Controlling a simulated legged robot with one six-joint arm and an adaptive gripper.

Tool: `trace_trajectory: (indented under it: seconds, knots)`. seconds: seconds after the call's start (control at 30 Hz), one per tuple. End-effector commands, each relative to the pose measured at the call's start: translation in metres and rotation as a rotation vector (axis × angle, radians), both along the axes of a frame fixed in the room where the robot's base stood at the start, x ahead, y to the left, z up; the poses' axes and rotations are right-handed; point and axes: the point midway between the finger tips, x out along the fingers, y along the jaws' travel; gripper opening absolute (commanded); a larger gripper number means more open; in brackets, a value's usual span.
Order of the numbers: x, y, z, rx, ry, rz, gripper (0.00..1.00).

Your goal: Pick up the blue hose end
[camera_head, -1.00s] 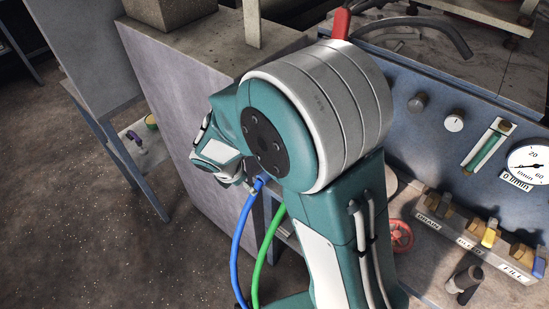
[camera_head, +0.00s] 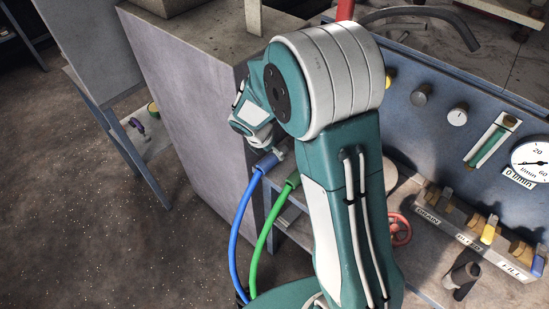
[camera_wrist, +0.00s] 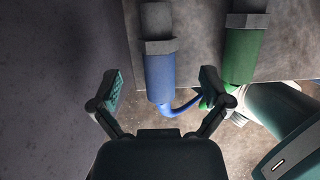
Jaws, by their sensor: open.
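The blue hose end (camera_wrist: 160,76) is a blue sleeve with a grey nut and fitting, in the upper middle of the wrist view. My gripper (camera_wrist: 159,80) is open, with one finger on each side of the blue sleeve and gaps visible on both sides. I cannot tell how far it is in depth. In the head view the blue hose end (camera_head: 266,162) shows just below my wrist, with its hose curving down. My gripper's fingers are hidden there by my arm.
The green hose end (camera_wrist: 243,55) hangs close to the right of the blue one; it also shows in the head view (camera_head: 292,180). A grey cabinet side (camera_head: 200,120) stands left of my wrist. A control panel with valves (camera_head: 475,225) lies to the right.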

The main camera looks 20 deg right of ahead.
Motion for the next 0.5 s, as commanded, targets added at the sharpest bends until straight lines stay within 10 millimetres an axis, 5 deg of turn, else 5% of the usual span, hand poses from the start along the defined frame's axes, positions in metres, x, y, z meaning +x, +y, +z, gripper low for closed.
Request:
trace_trajectory:
  seconds: [0.3, 0.5]
  knots:
    - [0.012, -0.021, -0.041, 0.003, 0.001, 0.001, 0.97]
    - [0.013, -0.023, -0.047, 0.005, -0.002, 0.001, 0.97]
